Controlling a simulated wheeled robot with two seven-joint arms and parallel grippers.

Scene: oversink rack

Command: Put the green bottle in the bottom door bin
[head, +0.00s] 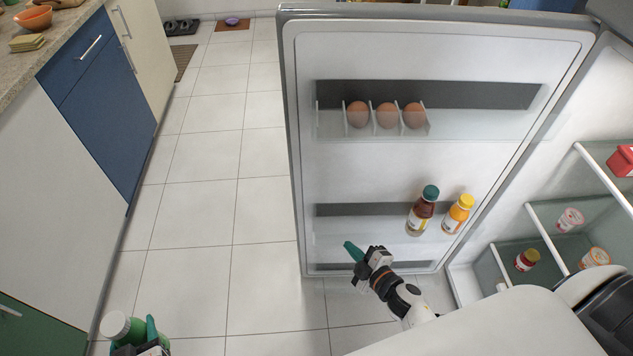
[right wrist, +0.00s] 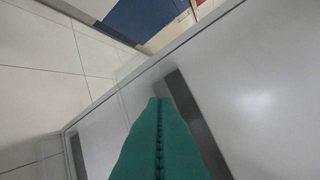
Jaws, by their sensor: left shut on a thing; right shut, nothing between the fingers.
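The green bottle (head: 116,325) is at the bottom left of the head view, with a pale green-white round top; most of it is cut off by the picture edge. My left gripper (head: 151,332) is shut on it, low over the floor and well left of the fridge door. The bottom door bin (head: 335,240) is a clear bin low on the open door. A red-brown bottle (head: 421,212) with a dark green cap and a yellow bottle (head: 457,214) stand at its right end; its left part looks empty. My right gripper (head: 351,250) is shut and empty in front of that bin. Its green fingers (right wrist: 160,140) fill the right wrist view's middle.
The upper door bin (head: 450,122) holds several brown eggs. Fridge shelves (head: 550,225) with small containers are at the right. A counter with a blue cabinet (head: 100,110) stands at the left. The tiled floor (head: 200,220) between cabinet and door is clear.

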